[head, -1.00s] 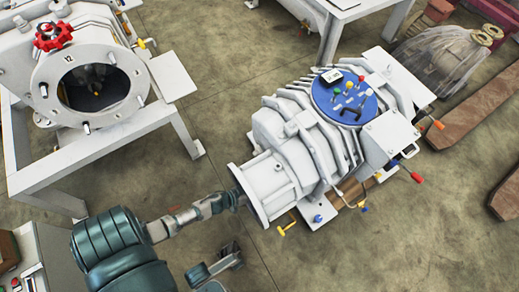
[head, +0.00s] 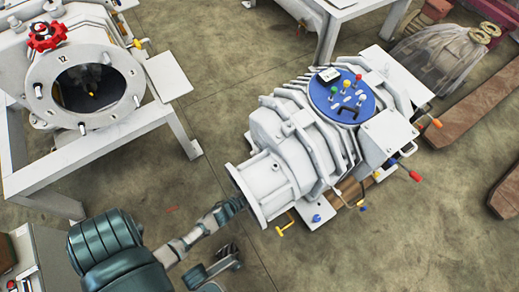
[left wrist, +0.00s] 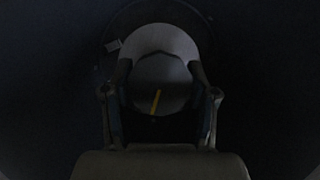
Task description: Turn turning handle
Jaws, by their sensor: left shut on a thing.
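The turning handle (left wrist: 158,90) appears in the dark left wrist view as a rounded grey piece with a yellow mark on its face. My left gripper (left wrist: 160,100) has a finger on each side of it and is shut on it. In the head view, my left gripper (head: 236,206) reaches into the round end flange (head: 258,190) of the white vacuum machine (head: 310,145), and its fingertips and the handle are hidden there. My right gripper (head: 227,254) shows small and dark below the left wrist, apart from the machine; its jaws are unclear.
A second white machine on a table (head: 75,160) stands at left, with a round open port and a red handwheel (head: 45,37). The near machine has a blue panel (head: 340,95) and small coloured levers. Wooden beams (head: 442,140) lie at right. The floor in front is open.

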